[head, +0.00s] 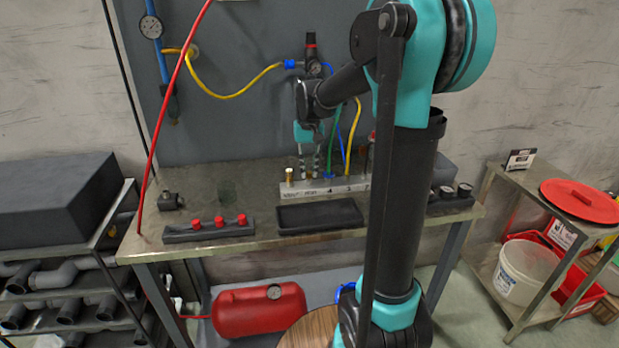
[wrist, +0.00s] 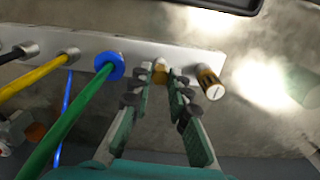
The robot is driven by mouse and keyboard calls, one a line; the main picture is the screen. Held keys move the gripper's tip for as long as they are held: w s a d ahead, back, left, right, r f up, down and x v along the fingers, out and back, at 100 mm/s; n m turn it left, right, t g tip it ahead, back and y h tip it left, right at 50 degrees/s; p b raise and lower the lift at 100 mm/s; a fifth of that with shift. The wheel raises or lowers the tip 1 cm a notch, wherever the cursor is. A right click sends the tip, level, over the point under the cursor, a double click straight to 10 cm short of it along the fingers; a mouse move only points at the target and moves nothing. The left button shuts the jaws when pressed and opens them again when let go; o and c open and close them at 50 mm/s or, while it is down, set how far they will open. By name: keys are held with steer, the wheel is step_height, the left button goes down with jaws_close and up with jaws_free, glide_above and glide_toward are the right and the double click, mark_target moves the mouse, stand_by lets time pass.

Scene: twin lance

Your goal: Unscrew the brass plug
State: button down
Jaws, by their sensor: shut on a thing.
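The metal manifold bar (head: 325,188) lies on the bench with lettering and numbers on its front. In the wrist view, it (wrist: 140,58) runs across the upper part. My gripper (head: 309,174) points down over the bar. In the wrist view, my gripper (wrist: 161,74) is shut on a small golden brass plug (wrist: 160,71) at the bar. The fingers hide most of that plug, so its thread and seating cannot be seen. A second brass fitting (head: 289,176) stands upright at the bar's left end. It shows a pale slotted top in the wrist view (wrist: 209,82).
Close to my fingers, a green hose with a blue collar (wrist: 109,66) meets the bar, followed by yellow and black hoses. A black tray (head: 320,215) lies in front of the bar. A rack with red knobs (head: 219,222) stands front left.

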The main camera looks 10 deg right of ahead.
steer(key=n, duration=1.2)
steer(key=c, duration=1.6)
jaws_free()
steer(key=shift+c, duration=0.2)
